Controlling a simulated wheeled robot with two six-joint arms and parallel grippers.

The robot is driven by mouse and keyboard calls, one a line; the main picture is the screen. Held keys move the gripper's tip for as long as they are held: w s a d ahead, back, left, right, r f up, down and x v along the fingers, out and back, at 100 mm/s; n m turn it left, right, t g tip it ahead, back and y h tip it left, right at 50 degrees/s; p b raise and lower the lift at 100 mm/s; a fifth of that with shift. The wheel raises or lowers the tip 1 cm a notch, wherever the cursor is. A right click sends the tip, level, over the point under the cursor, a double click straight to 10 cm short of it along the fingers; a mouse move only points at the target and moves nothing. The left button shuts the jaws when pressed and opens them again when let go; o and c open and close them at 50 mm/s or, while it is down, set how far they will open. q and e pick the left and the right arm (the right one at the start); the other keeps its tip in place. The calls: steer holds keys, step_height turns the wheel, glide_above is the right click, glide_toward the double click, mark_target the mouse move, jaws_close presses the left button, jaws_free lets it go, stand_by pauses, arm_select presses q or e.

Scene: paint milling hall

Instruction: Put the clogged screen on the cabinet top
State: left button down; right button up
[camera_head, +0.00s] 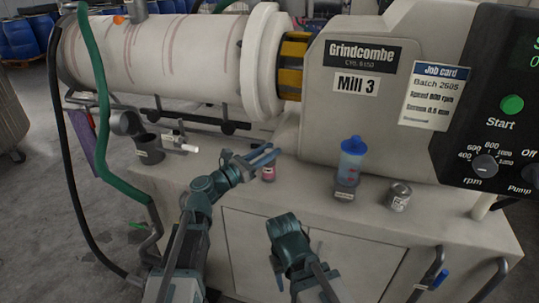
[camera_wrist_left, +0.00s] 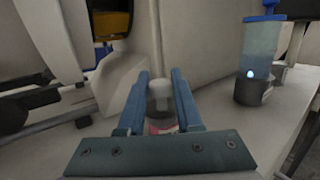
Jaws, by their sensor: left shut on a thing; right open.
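My left gripper (camera_head: 266,156) is over the cabinet top (camera_head: 310,205), close to the mill's body. Its blue fingers are shut on a small jar with a grey cap and pink lower part (camera_wrist_left: 158,108). In the head view the jar's pink part (camera_head: 268,174) shows just below the fingers, at the level of the cabinet top; I cannot tell whether it touches. My right gripper (camera_head: 285,228) is open and low, in front of the cabinet doors. I cannot identify the clogged screen for certain in either view.
A blue-lidded bottle (camera_head: 352,160) in a grey holder and a small metal can (camera_head: 399,196) stand to the right on the cabinet top. A dark cup (camera_head: 149,149) is at left, near a green hose (camera_head: 101,100). The cabinet top between jar and bottle is clear.

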arm_select(q)
steer(key=shift+f, duration=0.2)
steer(key=c, duration=0.6)
jaws_free()
steer(key=shift+r, duration=0.15)
steer(key=shift+s+a, duration=0.15)
steer(key=b+v, duration=0.1)
steer(key=v, duration=1)
steer(key=shift+s+a+b, duration=0.2)
steer(key=shift+b, duration=0.2)
